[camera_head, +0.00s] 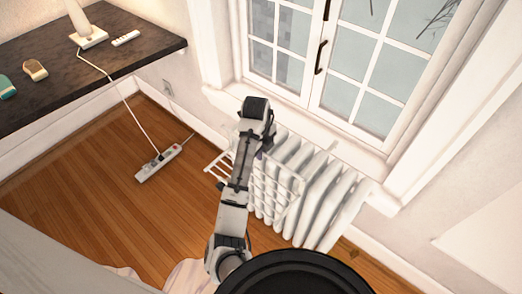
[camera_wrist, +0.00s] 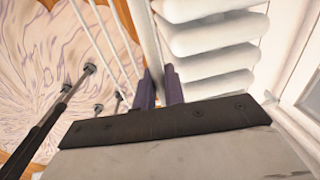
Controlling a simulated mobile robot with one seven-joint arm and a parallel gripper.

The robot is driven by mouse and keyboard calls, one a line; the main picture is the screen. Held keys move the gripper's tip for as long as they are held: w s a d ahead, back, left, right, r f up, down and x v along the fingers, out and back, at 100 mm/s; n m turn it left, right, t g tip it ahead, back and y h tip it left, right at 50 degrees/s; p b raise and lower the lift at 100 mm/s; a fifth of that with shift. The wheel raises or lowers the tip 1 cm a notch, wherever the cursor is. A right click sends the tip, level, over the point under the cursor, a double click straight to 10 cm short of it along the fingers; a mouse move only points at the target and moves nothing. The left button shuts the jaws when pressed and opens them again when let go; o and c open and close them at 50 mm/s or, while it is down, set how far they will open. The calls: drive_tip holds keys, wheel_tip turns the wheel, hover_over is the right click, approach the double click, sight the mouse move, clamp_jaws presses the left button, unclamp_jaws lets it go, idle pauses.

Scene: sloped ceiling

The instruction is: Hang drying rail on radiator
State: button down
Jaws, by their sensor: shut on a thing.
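The white drying rail (camera_head: 275,187), a rack of thin bars, stands along the front of the white ribbed radiator (camera_head: 325,202) under the window. My arm crosses part of it in the head view. My gripper (camera_head: 262,150) is at the rail's upper side, close to the radiator's top. In the wrist view my purple fingers (camera_wrist: 160,88) are shut around a white bar of the drying rail (camera_wrist: 146,38), right beside the radiator's rounded ribs (camera_wrist: 212,44). I cannot tell whether the rail's hooks rest on the radiator.
The window sill (camera_head: 310,125) runs just behind the radiator. A dark desk (camera_head: 130,45) with a lamp (camera_head: 86,36) stands at the left. A power strip (camera_head: 158,163) and its cord lie on the wooden floor. A patterned pale thing (camera_wrist: 50,60) lies below the rail.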

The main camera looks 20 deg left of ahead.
drive_tip(key=shift+f+b, duration=1.5)
drive_tip(key=shift+f, duration=0.9)
drive_tip(key=c, duration=1.4)
unclamp_jaws()
drive_tip(key=shift+s+a+r+p, duration=0.2)
drive_tip(key=shift+r+p, duration=0.6)
drive_tip(key=shift+r, duration=1.5)
drive_tip(key=shift+s+d+r+p, duration=0.2)
drive_tip(key=shift+r+p, duration=0.65)
drive_tip(key=shift+r, duration=1.45)
drive_tip(key=shift+s+a+r+p, duration=0.25)
drive_tip(key=shift+r+p, duration=0.55)
drive_tip(key=shift+r, duration=1.5)
